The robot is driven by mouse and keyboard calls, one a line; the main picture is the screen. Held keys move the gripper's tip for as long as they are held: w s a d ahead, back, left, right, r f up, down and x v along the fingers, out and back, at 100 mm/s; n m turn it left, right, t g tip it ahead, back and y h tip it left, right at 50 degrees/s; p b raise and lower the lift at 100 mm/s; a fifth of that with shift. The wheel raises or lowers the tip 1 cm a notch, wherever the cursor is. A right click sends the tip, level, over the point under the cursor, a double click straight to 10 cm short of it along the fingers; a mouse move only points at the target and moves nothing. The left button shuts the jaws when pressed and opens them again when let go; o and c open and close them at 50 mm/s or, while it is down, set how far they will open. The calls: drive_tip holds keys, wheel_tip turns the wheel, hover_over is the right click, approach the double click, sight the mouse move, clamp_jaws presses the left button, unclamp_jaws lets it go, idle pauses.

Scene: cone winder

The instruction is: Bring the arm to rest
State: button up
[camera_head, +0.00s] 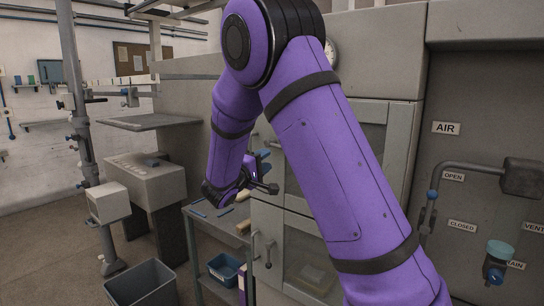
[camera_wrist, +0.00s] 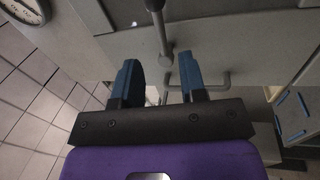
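My purple arm (camera_head: 335,150) reaches across the middle of the head view, in front of the grey cabinet. Its end hangs bent down beside the cabinet's left doors, and my gripper (camera_head: 262,158) is partly hidden there. In the wrist view my gripper (camera_wrist: 160,72) has its two blue fingers apart, with nothing held between them. A metal lever (camera_wrist: 166,35) with a dark end shows beyond the fingertips, against a grey panel. I cannot tell how close the fingers are to it.
A small cart (camera_head: 210,235) with a blue bin (camera_head: 225,268) stands below my gripper. A grey waste bin (camera_head: 142,285) is on the floor at left. A post (camera_head: 82,130) and a grey machine (camera_head: 145,178) stand further left. A valve pipe (camera_head: 465,166) is at right.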

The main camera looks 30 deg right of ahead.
drive_tip(key=shift+s+a+f, duration=0.1)
drive_tip(key=shift+s+a, duration=0.05)
drive_tip(key=shift+a, duration=0.3)
drive_tip(key=s+d+r+m+g+y, duration=0.1)
drive_tip(key=s+m+g+y, duration=0.2)
drive_tip(key=s, duration=0.7)
drive_tip(key=s+d+r+m+g+y, duration=0.15)
drive_tip(key=s+g+y, duration=0.3)
drive_tip(key=s, duration=0.55)
drive_tip(key=s+a+r+n+t+y, duration=0.1)
drive_tip(key=s+a+t+y, duration=0.5)
drive_tip(key=s+a+y, duration=0.5)
drive_tip(key=s+a, duration=0.2)
drive_tip(key=s, duration=0.2)
drive_tip(key=shift+s+r, duration=0.35)
drive_tip(key=shift+d+n+y, duration=0.1)
drive_tip(key=shift+n+y, duration=0.15)
